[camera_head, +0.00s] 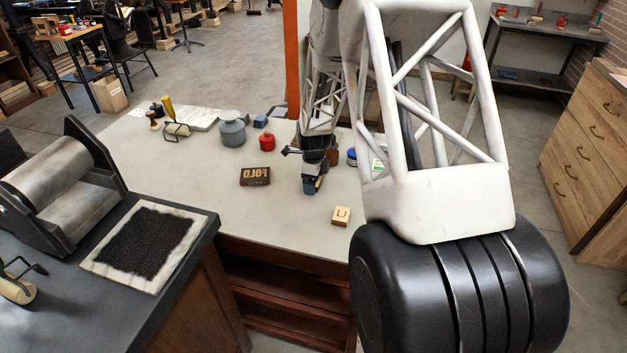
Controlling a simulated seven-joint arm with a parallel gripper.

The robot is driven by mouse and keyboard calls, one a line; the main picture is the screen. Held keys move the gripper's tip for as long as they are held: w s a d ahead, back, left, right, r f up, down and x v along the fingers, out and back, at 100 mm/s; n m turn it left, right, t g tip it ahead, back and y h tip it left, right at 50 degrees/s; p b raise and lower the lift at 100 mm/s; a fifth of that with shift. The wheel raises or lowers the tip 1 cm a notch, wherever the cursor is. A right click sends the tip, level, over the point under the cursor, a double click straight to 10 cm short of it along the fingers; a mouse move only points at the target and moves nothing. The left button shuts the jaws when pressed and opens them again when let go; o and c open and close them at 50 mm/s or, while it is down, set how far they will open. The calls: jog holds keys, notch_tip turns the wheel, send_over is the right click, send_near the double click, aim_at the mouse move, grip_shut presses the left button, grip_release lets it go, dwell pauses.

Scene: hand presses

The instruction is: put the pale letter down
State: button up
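A pale wooden block with a dark letter U (341,216) lies on the light grey tabletop (285,222), close to its front edge. My gripper (312,184) points down over the table, to the left of and behind the U block, apart from it. A small dark blue piece with a tan edge shows at the fingertips. I cannot tell whether it is held or part of the fingers, nor how far the fingers are apart.
A dark block reading FOLD (255,176) lies left of my gripper. A red pot (267,142), a grey pot (232,129) and a small blue block (260,122) stand behind. A press (62,175) and an inked slab (146,243) occupy the left bench. My arm hides the table's right side.

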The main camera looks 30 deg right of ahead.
jog(key=shift+r, duration=0.15)
notch_tip(320, 180, up, 12)
dwell(0.7)
dwell(0.5)
jog(key=s+a+r+n+t, duration=0.1)
jog(key=s+a+r+n, duration=1.25)
jog(key=s+r, duration=0.25)
jog(key=s+a+r+n, duration=0.1)
jog(key=s+a+n, duration=0.3)
jog(key=s, duration=0.6)
jog(key=s+a+r+n+t, duration=0.1)
jog(key=s+a+r+n, duration=0.1)
jog(key=s+a+n, duration=0.3)
jog(key=s+n, duration=0.4)
jog(key=s, duration=0.1)
jog(key=shift+s+t, duration=0.3)
jog(key=shift+s, duration=0.05)
